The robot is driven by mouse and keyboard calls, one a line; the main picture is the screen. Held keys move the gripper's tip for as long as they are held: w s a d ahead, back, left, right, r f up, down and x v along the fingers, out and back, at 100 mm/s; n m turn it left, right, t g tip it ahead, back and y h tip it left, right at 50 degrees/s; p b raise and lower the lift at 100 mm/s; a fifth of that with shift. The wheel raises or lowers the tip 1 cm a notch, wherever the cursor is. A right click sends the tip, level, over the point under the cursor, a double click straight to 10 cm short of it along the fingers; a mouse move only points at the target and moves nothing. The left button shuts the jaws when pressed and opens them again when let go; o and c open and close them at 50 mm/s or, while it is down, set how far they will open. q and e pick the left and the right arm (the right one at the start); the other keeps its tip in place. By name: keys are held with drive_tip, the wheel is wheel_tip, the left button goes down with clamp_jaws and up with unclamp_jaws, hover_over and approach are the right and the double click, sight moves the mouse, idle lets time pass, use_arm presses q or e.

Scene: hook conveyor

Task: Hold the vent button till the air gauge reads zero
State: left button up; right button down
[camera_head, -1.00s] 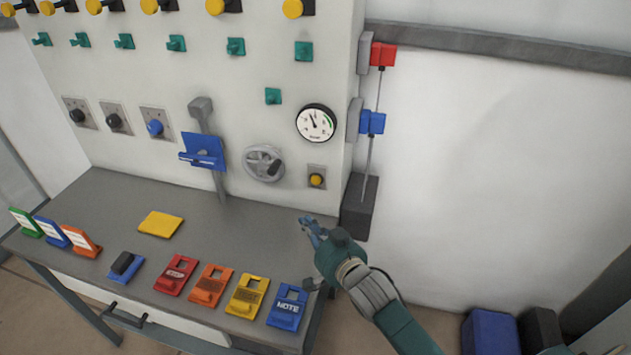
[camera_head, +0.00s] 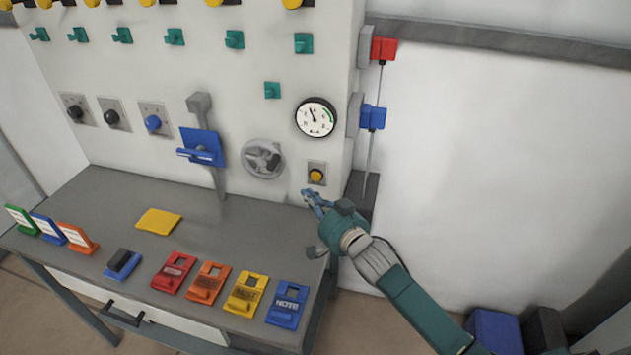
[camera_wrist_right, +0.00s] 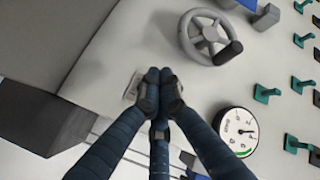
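The yellow vent button (camera_head: 316,175) sits on a small grey plate on the white panel, under the round air gauge (camera_head: 316,117). The gauge's needle points up and slightly left, off the green arc at its right. My right gripper (camera_head: 309,194) is just below the button, with a small gap seen from the head. In the right wrist view its fingertips (camera_wrist_right: 158,75) are together with nothing between them. They cover the button there; only an edge of its plate (camera_wrist_right: 131,88) shows. The gauge also shows in that view (camera_wrist_right: 236,130). My left gripper is not in view.
A grey handwheel (camera_head: 263,158) is left of the button. A blue lever-like part (camera_head: 203,147) stands further left. A grey bench (camera_head: 110,195) below holds several coloured tags and a yellow pad (camera_head: 159,222). Red and blue blocks (camera_head: 372,117) are on the panel's right side.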

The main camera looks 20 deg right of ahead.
sight(316, 176)
drive_tip(key=shift+w+d, duration=0.55)
drive_tip(key=shift+w, duration=0.2)
drive_tip(key=shift+w+d, duration=0.5)
drive_tip(key=shift+w, duration=0.25)
drive_tip(key=shift+w, duration=0.1)
idle(0.3)
drive_tip(key=shift+w+d, duration=0.2)
drive_tip(key=shift+w, duration=0.05)
drive_tip(key=shift+w+d+r, duration=0.1)
drive_tip(key=shift+w+d, duration=0.15)
drive_tip(key=shift+w, duration=0.1)
idle(1.8)
drive_tip(key=shift+s, duration=0.1)
drive_tip(key=shift+s+a+p, duration=0.35)
drive_tip(key=shift+s+a, duration=0.1)
drive_tip(key=shift+s, duration=0.2)
